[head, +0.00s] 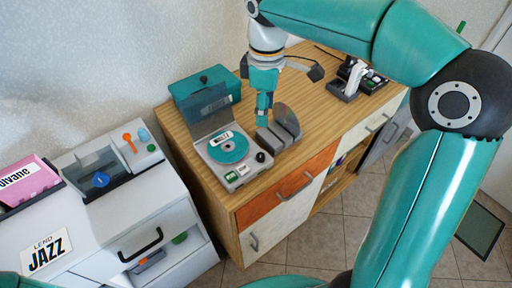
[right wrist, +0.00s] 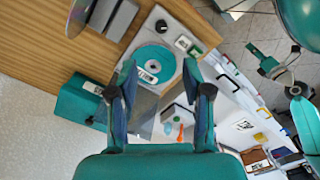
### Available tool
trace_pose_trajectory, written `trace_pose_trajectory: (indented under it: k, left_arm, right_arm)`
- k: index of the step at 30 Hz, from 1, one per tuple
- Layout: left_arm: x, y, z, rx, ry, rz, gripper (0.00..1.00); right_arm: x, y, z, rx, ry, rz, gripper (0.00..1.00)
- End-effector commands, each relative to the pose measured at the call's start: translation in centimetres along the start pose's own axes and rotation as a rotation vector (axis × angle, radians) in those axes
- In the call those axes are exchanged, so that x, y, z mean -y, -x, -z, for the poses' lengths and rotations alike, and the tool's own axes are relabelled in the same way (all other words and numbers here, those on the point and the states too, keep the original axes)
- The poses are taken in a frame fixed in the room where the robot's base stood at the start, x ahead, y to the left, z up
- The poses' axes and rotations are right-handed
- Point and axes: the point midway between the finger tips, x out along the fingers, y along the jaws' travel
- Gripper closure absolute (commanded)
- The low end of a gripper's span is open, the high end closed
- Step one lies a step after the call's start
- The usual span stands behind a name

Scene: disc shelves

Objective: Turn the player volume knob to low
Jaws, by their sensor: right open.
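The player (head: 206,172) is a grey box on the wooden cabinet, its clear lid raised and a teal disc (head: 228,150) inside. Its black round volume knob (head: 261,156) stands at the front right corner of its top. The knob's setting is too small to read. In the right wrist view the knob (right wrist: 161,25) shows beyond the disc (right wrist: 154,62). My right gripper (head: 264,108) hangs above and behind the player, apart from the knob. In the right wrist view my right gripper (right wrist: 160,78) is open and empty, its fingers spread wide.
A grey slotted disc stand (head: 280,132) is close to the player's right. A teal box (head: 205,82) sits behind it. A white cabinet with a pink record sleeve (head: 30,182) and JAZZ label is at left. Bare wood (head: 310,100) lies to the right.

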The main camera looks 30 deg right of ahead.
Motion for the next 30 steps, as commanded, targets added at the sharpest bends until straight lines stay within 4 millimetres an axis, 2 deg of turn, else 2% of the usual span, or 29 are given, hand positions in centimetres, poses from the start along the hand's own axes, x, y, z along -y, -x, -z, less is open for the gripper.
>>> trace_pose_trajectory:
  k: [5, 18, 24, 30]
  left_arm:
    - [0.1, -0.3, 0.0, 0.001, 0.000, 0.000, 0.60]
    - [0.2, -0.6, 0.0, 0.000, 0.000, 0.000, 0.60]
    - [0.2, -0.6, 0.0, 0.000, 0.000, 0.000, 0.60]
    - [0.2, -0.6, 0.0, 0.000, 0.000, 0.000, 0.60]
  right_arm:
    - [0.2, -3.0, 0.6, 0.005, 0.013, 0.005, 0.51]
    - [0.2, -12.3, 0.9, 0.005, 0.019, 0.006, 0.51]
    - [0.2, -15.1, 0.9, 0.003, 0.019, 0.005, 0.51]
    - [0.2, -16.1, 1.0, 0.001, 0.019, 0.002, 0.51]
